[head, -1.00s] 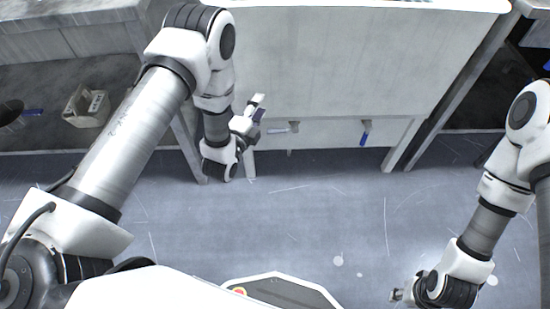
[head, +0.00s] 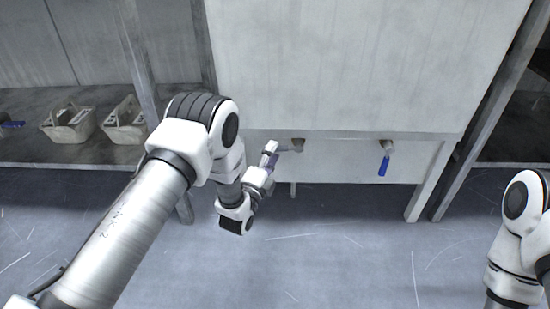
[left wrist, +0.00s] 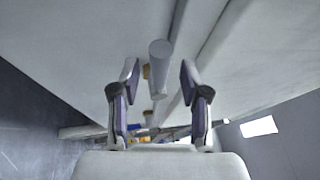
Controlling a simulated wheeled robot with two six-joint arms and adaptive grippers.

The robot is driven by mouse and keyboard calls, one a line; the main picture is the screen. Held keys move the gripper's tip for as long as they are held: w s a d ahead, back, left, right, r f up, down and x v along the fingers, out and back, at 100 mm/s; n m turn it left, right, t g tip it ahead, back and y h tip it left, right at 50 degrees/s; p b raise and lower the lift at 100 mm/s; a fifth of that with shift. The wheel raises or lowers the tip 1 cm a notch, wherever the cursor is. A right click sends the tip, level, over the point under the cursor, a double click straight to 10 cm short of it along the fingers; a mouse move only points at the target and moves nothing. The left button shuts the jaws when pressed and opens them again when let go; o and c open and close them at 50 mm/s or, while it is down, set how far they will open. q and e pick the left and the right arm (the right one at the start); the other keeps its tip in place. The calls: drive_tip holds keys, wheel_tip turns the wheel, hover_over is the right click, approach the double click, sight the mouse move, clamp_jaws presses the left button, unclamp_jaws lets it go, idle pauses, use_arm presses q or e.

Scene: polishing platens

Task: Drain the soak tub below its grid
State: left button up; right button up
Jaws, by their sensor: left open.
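The soak tub (head: 340,70) is a large pale tank on legs; its grid and inside are out of view. Two drain taps stick out low on its front. The right tap (head: 387,147) has a blue lever (head: 384,165) hanging down. The left tap (head: 296,146) is right by my left gripper (head: 268,160), which hides part of it, and its lever is not clear. In the left wrist view my left gripper (left wrist: 158,80) is open, with a grey cylindrical part (left wrist: 159,58) showing between its fingertips, brass bits beside it. I cannot tell whether they touch. My right gripper is out of view.
Grey caddies (head: 124,122) stand on a low shelf at the left, with another blue-handled item (head: 12,125) at the far left. The tub's legs (head: 425,185) stand near the taps. The floor (head: 330,260) in front is clear.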

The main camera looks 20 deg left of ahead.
use_arm(q)
drive_tip(key=shift+b+x, duration=0.3)
drive_tip(key=shift+x, duration=0.9)
clamp_jaws()
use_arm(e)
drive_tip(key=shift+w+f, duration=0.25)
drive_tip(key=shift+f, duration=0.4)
